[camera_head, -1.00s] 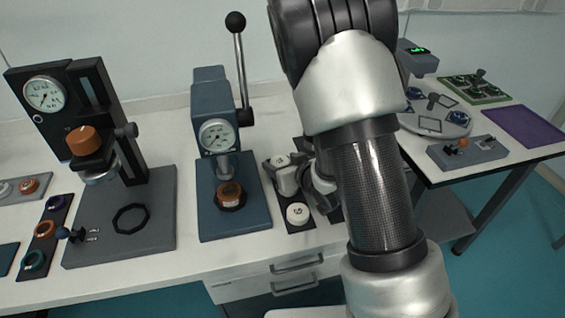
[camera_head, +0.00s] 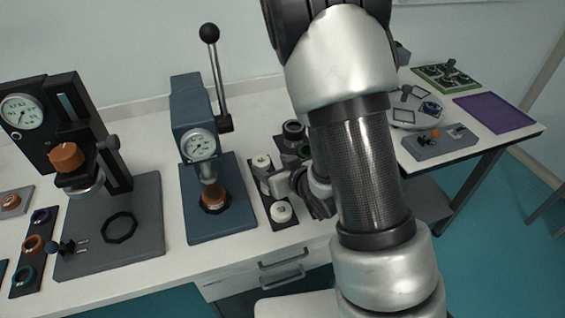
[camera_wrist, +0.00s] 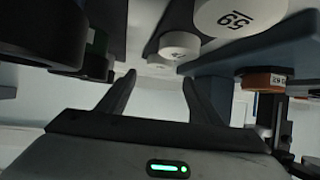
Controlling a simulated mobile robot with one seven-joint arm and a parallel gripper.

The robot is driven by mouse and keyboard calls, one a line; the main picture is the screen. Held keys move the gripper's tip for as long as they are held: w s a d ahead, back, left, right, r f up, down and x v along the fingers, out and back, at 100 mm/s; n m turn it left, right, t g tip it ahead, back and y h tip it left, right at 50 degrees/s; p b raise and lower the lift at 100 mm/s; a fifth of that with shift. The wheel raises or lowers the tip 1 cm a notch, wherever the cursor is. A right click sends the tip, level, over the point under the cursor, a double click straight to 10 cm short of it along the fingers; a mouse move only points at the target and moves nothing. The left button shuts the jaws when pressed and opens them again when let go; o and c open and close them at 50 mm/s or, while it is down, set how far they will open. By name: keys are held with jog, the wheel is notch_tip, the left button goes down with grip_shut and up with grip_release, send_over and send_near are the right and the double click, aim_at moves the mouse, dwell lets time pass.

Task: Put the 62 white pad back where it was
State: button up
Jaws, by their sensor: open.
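White pads sit along a narrow dark tray (camera_head: 270,190). One pad (camera_head: 281,211) is at its front end and one (camera_head: 261,161) at its back. My gripper (camera_head: 287,184) is low beside the tray's middle, which it partly hides. The wrist view is upside down; there my gripper (camera_wrist: 158,84) is open with nothing between its fingers. I cannot tell which pad is 62.
A blue press (camera_head: 220,222) with an orange piece (camera_head: 214,196) stands left of the tray. A grey press (camera_head: 110,255) is further left. Dark round parts (camera_head: 293,130) stand close behind my gripper. A second table with a purple mat (camera_head: 494,112) is at the right.

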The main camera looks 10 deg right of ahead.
jog(key=p, duration=0.2)
jog(key=s+r+p, duration=0.1)
jog(key=p, duration=0.1)
jog(key=shift+d+r+p, duration=0.25)
jog(key=shift+d+p, duration=0.05)
jog(key=shift+p, duration=0.05)
jog(key=p, duration=0.1)
jog(key=s+p, duration=0.1)
jog(key=shift+d+r+p, duration=0.15)
jog(key=shift+p, duration=0.25)
jog(key=p+v, duration=0.2)
jog(key=shift+s+d, duration=0.25)
jog(key=shift+s, duration=0.1)
jog(key=w+d+r+m+g+h, duration=0.1)
jog(key=d+r+h, duration=0.15)
jog(key=r, duration=0.55)
jog(key=w+d+r+m+g+h, duration=0.15)
jog(key=d+r, duration=0.25)
jog(key=r, duration=0.5)
jog(key=s+r+m+g, duration=0.1)
jog(key=s+r, duration=0.5)
jog(key=s, duration=0.4)
jog(key=s+r+m+g, duration=0.1)
jog(key=s+r+g, duration=0.1)
jog(key=s+r, duration=0.5)
jog(key=s, duration=0.4)
jog(key=shift+h, duration=0.4)
